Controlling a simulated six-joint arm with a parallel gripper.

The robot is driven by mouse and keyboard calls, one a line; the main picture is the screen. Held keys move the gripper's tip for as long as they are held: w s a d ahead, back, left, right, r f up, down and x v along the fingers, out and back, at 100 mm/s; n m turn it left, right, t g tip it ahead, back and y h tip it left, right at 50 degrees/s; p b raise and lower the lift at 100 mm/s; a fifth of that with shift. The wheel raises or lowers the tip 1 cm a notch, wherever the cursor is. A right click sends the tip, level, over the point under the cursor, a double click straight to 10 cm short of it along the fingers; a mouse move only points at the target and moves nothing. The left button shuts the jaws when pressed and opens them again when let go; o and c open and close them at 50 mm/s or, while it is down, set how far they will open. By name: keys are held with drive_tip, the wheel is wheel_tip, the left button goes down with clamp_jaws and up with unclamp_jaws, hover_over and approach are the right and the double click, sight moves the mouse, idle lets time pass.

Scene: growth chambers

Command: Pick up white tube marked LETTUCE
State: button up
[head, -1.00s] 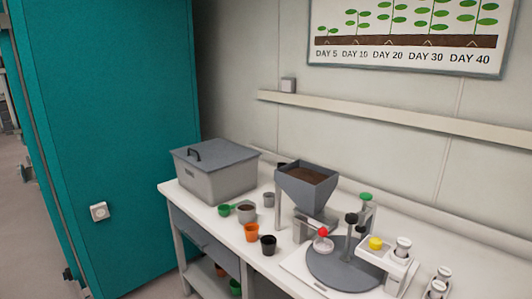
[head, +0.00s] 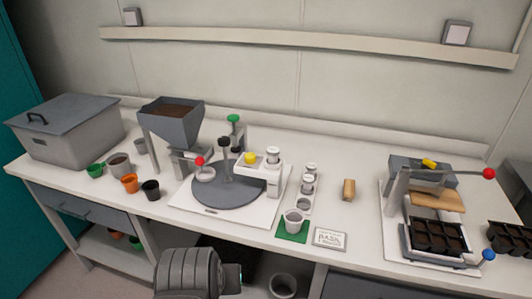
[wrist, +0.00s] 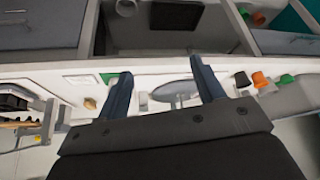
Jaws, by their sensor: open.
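Several white tubes with grey bands stand on the bench in the head view. One tube (head: 272,155) is at the right end of the turntable machine (head: 228,190). Two more, a rear tube (head: 311,170) and a front tube (head: 307,185), stand in a small white rack (head: 303,205) to its right. No lettering on them is readable, so I cannot tell which is marked LETTUCE. My gripper (wrist: 161,68) is open and empty in the wrist view, its fingers spread in front of the bench's front edge. My gripper's fingers are not clearly visible in the head view.
A white cup (head: 293,222) stands on a green mat, beside a card (head: 329,238) reading BASIL. A soil hopper (head: 172,118), a lidded grey bin (head: 68,128) and small pots stand left. A tan block (head: 348,190) and a tray press (head: 425,205) stand right.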

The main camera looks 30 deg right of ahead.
drive_tip(key=w+d+r, duration=0.5)
drive_tip(key=w+r, duration=0.1)
drive_tip(key=r, duration=0.1)
wheel_tip(320, 180, up, 10)
drive_tip(key=m+g, duration=0.1)
hover_over(273, 151)
drive_tip(key=s+a, duration=0.4)
drive_tip(key=s, duration=0.1)
drive_tip(key=x, duration=1.1)
drive_tip(key=shift+w+d+f, duration=0.2)
drive_tip(key=x, duration=0.5)
drive_tip(key=shift+s+d+f, duration=0.1)
drive_tip(key=shift+s+d, duration=0.05)
drive_tip(key=shift+d, duration=0.25)
drive_tip(key=c, duration=1)
